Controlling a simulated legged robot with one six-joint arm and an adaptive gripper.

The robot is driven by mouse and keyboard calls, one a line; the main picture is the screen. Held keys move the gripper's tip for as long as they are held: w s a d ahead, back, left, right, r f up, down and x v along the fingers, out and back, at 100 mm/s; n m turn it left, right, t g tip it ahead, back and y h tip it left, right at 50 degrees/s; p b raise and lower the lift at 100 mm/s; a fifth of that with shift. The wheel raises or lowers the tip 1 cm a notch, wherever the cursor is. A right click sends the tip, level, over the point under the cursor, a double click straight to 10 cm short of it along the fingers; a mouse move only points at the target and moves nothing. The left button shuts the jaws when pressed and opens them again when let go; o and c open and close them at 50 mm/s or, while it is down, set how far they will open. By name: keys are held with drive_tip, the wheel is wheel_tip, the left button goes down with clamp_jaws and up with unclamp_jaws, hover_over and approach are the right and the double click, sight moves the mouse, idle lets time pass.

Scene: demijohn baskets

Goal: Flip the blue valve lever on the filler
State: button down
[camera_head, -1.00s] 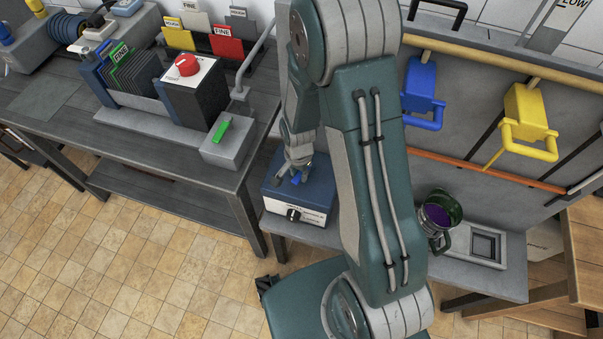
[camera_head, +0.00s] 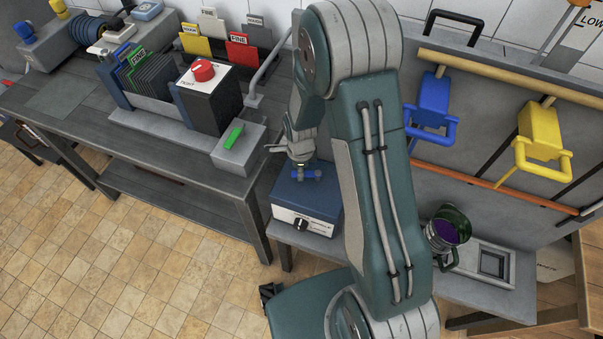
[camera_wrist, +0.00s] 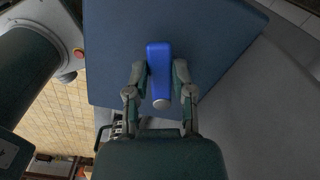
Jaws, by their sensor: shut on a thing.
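A blue lever (camera_wrist: 159,68) with a pale round end lies over a dark blue flat top in the wrist view. My gripper (camera_wrist: 160,65) has one finger on each side of it and is shut on it. In the head view the blue lever (camera_head: 307,175) shows on top of a blue box (camera_head: 325,200) with a pale front and a black knob. My gripper (camera_head: 302,162) comes down onto it from above. The lever's mount is partly hidden by the fingers.
A grey box with a green switch (camera_head: 234,137) stands close by on the left bench. A jug with purple content (camera_head: 448,232) stands right of my arm. Blue (camera_head: 432,105) and yellow (camera_head: 540,130) units hang on the rack behind. The tiled floor at left is clear.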

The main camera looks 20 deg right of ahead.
drive_tip(key=shift+w+d+m, duration=0.1)
drive_tip(key=shift+w+m, duration=0.2)
drive_tip(key=shift+m, duration=0.4)
drive_tip(key=shift+w+d+m, duration=0.1)
drive_tip(key=shift+w+m, duration=0.15)
drive_tip(key=shift+m, duration=0.45)
drive_tip(key=shift+c, duration=2.4)
unclamp_jaws()
drive_tip(key=shift+w, duration=0.1)
wheel_tip(320, 180, up, 12)
drive_tip(key=shift+a+f, duration=0.1)
